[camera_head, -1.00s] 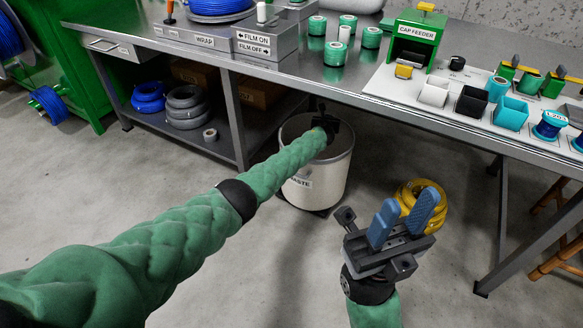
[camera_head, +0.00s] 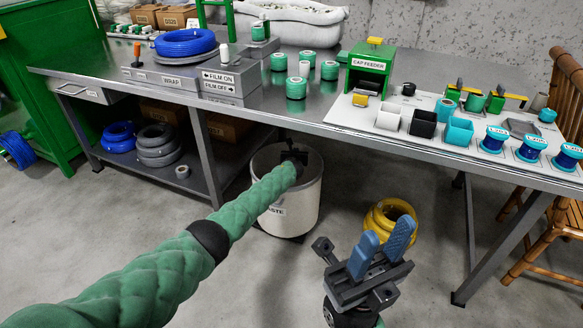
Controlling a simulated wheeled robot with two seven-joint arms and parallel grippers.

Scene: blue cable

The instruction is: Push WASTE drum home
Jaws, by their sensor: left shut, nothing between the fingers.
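The WASTE drum (camera_head: 296,212) is a cream-coloured round bin with a dark base, standing on the floor below the front edge of the workbench. Part of its label shows beside my arm. My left arm, in a green padded sleeve, reaches across to the drum. My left gripper (camera_head: 293,156) is dark and shut, at the drum's open top; its fingertips are hard to make out, and I cannot tell whether it touches the wall. My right gripper (camera_head: 382,250) is at the lower middle, its two blue fingers apart and empty, in front of a yellow coil.
The steel workbench (camera_head: 330,126) has a lower shelf at left with blue and grey coils. The yellow coil (camera_head: 390,222) lies on the floor right of the drum. A bench leg (camera_head: 468,225) and a wooden chair (camera_head: 545,240) stand at right.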

